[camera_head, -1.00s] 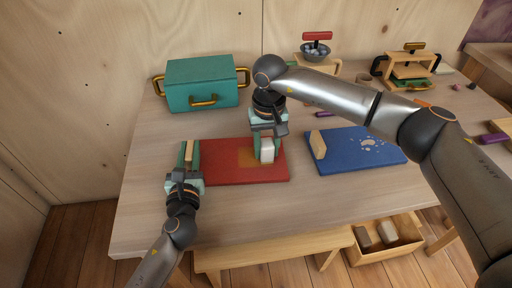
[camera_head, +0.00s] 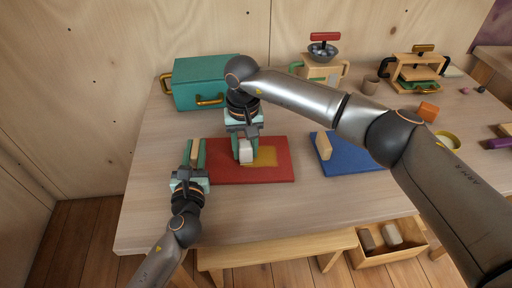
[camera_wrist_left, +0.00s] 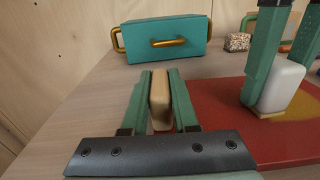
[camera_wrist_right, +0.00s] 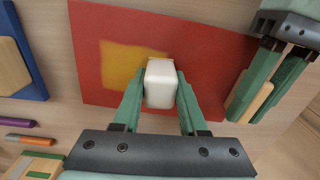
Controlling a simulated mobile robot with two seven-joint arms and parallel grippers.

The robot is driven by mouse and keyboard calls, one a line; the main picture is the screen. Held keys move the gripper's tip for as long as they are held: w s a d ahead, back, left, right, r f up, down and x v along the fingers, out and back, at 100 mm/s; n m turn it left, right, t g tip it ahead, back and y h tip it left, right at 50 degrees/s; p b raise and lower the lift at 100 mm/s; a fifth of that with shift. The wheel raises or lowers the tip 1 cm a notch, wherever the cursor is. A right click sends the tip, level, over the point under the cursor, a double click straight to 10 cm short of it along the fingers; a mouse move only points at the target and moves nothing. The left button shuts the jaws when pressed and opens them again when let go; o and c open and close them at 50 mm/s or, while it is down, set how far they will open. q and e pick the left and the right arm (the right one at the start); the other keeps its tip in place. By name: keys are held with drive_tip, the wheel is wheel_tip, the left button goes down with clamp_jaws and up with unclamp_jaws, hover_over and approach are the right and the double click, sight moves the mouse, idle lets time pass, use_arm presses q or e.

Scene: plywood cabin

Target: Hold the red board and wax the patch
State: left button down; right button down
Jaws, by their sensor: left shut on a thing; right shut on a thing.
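The red board (camera_head: 225,174) lies flat on the table with a yellow patch (camera_head: 266,157) on it. My left gripper (camera_head: 197,146) is shut on the pale wooden grip (camera_wrist_left: 160,104) at the board's left end. My right gripper (camera_head: 245,148) is shut on a white wax block (camera_wrist_right: 160,86), which is over the patch's left edge; it appears to touch the board. In the right wrist view the patch (camera_wrist_right: 122,64) shows beside and behind the block, which hides part of it.
A blue board (camera_head: 352,160) with a wooden grip lies to the right, partly behind my right arm. A teal box (camera_head: 203,75) stands at the back left. A bowl (camera_head: 322,50) on a wooden stand and a wooden press (camera_head: 416,70) stand behind. A wooden bin (camera_head: 370,258) sits below.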

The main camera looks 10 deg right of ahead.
sight(275, 154)
drive_tip(key=shift+w+a, duration=0.25)
drive_tip(key=shift+w, duration=0.35)
drive_tip(key=shift+w+d, duration=0.2)
drive_tip(key=shift+d, duration=0.15)
drive_tip(key=shift+s+d, duration=0.2)
drive_tip(key=shift+d, duration=1.7)
drive_tip(key=shift+s+d, duration=0.2)
drive_tip(key=shift+d, duration=1.7)
drive_tip(key=shift+w+a, duration=0.2)
drive_tip(key=shift+a, duration=1.8)
drive_tip(key=shift+w+a, duration=0.15)
drive_tip(key=shift+a, duration=1.85)
drive_tip(key=shift+a+r, duration=0.15)
drive_tip(key=shift+r, duration=3.95)
use_arm(q)
drive_tip(key=c, duration=0.6)
unclamp_jaws()
